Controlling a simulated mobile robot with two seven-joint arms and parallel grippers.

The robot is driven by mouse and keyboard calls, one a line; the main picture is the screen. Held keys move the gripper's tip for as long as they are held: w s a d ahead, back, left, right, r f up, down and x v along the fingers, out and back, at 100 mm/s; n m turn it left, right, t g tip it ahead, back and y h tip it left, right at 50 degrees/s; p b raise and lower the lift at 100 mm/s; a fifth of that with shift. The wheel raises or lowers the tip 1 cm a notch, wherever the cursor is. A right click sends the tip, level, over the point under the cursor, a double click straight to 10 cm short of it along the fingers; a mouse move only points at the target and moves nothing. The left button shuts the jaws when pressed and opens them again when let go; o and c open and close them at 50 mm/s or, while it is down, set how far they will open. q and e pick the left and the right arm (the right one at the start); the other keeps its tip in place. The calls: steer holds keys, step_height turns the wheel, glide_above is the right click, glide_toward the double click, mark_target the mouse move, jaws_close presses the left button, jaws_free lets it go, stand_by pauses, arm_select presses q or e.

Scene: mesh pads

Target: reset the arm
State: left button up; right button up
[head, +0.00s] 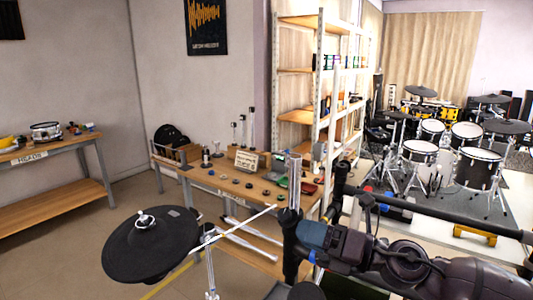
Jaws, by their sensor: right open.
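My right arm comes in from the lower right, and its dark gripper (308,236) ends beside an upright post (291,190) in the lower middle of the head view. The jaws are open. The post partly covers the fingertip area, so I cannot tell whether they touch it. I see nothing held. My left gripper and left arm are not in the view.
A black cymbal pad (150,246) on a stand is at the lower left. A dark rack bar (440,212) runs above my right arm. Behind are a workbench (225,187), shelves (297,69) and drum kits (478,168). Floor at left is clear.

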steer(key=d+f+m+t+h, duration=0.55)
steer(key=f+m, duration=0.25)
steer(key=m, duration=0.6)
steer(key=d+f+m+t+h, duration=0.4)
steer(key=d+f+m+h, duration=0.4)
steer(key=m, duration=0.7)
steer(key=s+d+f+m+g+h, duration=0.2)
steer(key=s+d+f+m+g, duration=0.1)
steer(key=s+f, duration=0.7)
steer(key=s+d+f+m+g+h, duration=0.2)
steer(key=s+f+m, duration=0.4)
steer(key=s+f, duration=0.5)
steer(key=shift+s+d+f+m+g, duration=0.15)
steer(key=shift+s+d+m+g, duration=0.15)
steer(key=shift+s+d+g, duration=0.3)
steer(key=shift+s+a, duration=0.1)
steer(key=shift+a, duration=0.05)
